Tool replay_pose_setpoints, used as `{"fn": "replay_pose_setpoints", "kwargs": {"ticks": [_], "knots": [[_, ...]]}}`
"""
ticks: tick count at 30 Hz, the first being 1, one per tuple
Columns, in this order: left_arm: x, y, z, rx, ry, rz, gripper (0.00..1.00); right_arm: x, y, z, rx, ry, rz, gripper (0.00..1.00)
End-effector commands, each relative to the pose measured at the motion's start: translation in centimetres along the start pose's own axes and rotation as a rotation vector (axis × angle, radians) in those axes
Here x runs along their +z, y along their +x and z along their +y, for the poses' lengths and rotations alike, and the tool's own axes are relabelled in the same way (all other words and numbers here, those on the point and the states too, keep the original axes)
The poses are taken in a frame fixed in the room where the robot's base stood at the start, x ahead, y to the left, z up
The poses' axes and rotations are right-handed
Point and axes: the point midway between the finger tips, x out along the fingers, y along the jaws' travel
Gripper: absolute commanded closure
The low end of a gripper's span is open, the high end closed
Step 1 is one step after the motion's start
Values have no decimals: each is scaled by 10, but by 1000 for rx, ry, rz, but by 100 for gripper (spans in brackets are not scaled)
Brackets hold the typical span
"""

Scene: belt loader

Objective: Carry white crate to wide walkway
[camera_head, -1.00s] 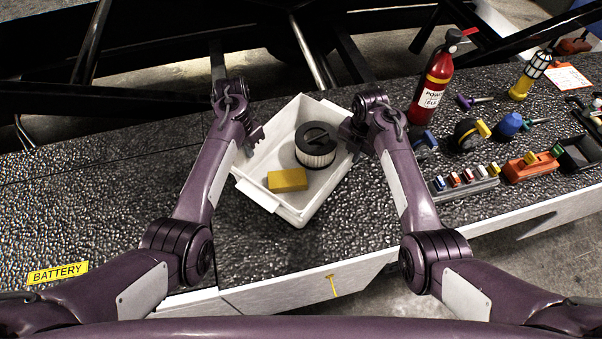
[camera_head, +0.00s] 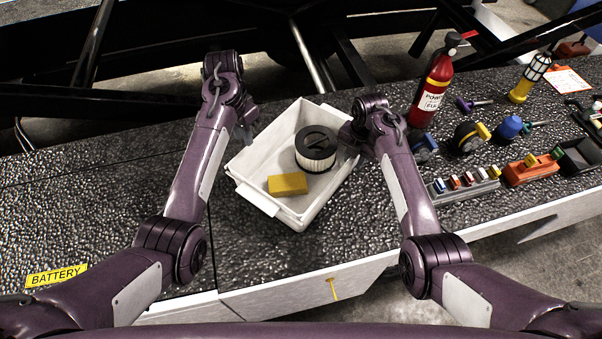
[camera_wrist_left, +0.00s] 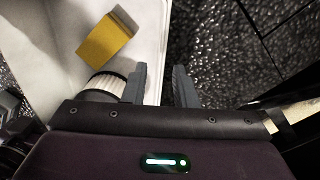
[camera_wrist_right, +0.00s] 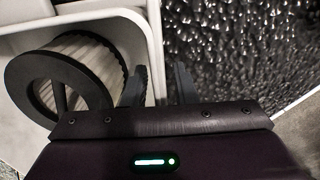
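The white crate (camera_head: 262,196) sits at an angle on the dark textured deck, with a black-capped round filter (camera_head: 316,150) and a yellow block (camera_head: 288,184) inside. My left gripper (camera_head: 248,130) is at the crate's upper-left rim; in the left wrist view its fingers (camera_wrist_left: 160,86) are apart, one on the crate's inner side and one toward the deck. My right gripper (camera_head: 350,142) is at the right rim, beside the filter. In the right wrist view its fingers (camera_wrist_right: 158,86) are apart, with the crate wall running down between them. Wall contact is unclear in both views.
A red fire extinguisher (camera_head: 433,85), a yellow lantern (camera_head: 528,78), a blue-topped item (camera_head: 509,126) and racks of small parts (camera_head: 466,184) crowd the deck at right. A BATTERY label (camera_head: 57,275) is at lower left. The deck left of the crate is clear.

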Motion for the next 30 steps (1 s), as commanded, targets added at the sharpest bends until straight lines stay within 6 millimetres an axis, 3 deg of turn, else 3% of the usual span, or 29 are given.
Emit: {"fn": "replay_pose_setpoints", "kwargs": {"ticks": [6, 13, 24, 30], "knots": [[0, -35, 0, -1, 1, 1, 75, 0, 0, 0, 0, 0, 0, 75], [0, -46, 0, 0, 1, 0, 75, 0, -8, 1, 2, 0, 0, 75], [0, -45, 0, 0, 1, 0, 75, 0, -82, 2, 4, -1, -2, 75], [0, -45, 0, 0, 1, 0, 75, 0, -111, 1, 2, 0, -1, 75]]}}
